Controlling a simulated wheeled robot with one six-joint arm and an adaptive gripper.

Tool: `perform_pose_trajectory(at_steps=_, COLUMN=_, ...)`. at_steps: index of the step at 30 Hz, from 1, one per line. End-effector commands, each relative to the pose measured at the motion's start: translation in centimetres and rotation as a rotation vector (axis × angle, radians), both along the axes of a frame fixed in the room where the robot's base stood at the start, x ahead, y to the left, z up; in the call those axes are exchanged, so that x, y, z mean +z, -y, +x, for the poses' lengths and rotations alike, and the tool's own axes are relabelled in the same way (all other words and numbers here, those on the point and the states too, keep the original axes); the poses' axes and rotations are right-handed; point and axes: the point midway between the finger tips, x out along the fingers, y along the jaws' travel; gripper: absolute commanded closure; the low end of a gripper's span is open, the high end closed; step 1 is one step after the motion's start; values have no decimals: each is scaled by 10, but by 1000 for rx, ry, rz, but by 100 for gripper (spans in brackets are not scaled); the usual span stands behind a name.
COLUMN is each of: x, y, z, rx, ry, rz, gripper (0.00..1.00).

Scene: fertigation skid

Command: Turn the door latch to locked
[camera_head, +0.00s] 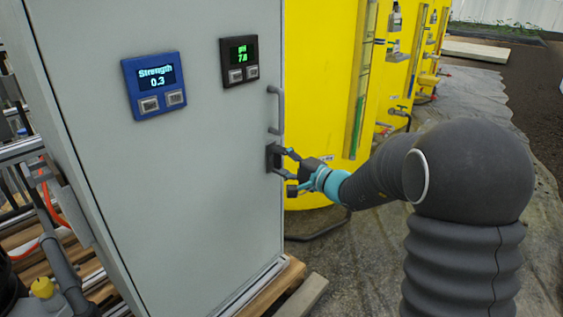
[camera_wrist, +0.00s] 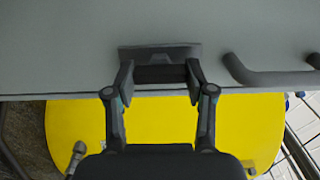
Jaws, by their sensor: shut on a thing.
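The door latch (camera_head: 273,157) is a small dark fitting near the right edge of the grey cabinet door (camera_head: 205,175), below the door handle (camera_head: 276,110). In the wrist view the latch (camera_wrist: 160,73) is a dark bar on a grey plate. My gripper (camera_head: 285,160) reaches it from the right. In the wrist view my gripper (camera_wrist: 160,85) has one finger at each end of the bar and is shut on it. The latch's markings are hidden or too small to read.
A blue panel (camera_head: 154,86) reading "Strength 0.3" and a dark panel (camera_head: 239,62) are on the door above. Yellow tanks (camera_head: 320,80) stand behind at the right. The handle also shows beside the latch in the wrist view (camera_wrist: 270,78). A wooden pallet (camera_head: 275,290) lies under the cabinet.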

Motion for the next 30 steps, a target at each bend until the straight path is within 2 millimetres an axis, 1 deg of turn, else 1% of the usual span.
perform_pose_trajectory(at_steps=16, x=0, y=0, z=0, rx=1, ry=18, rz=-15, gripper=81)
perform_pose_trajectory(at_steps=17, x=0, y=0, z=0, rx=1, ry=18, rz=-15, gripper=39)
perform_pose_trajectory(at_steps=18, x=0, y=0, z=0, rx=1, ry=18, rz=-15, gripper=29)
perform_pose_trajectory(at_steps=19, x=0, y=0, z=0, rx=1, ry=18, rz=-15, gripper=21)
perform_pose_trajectory(at_steps=30, x=0, y=2, z=-1, rx=0, ry=17, rz=-14, gripper=21)
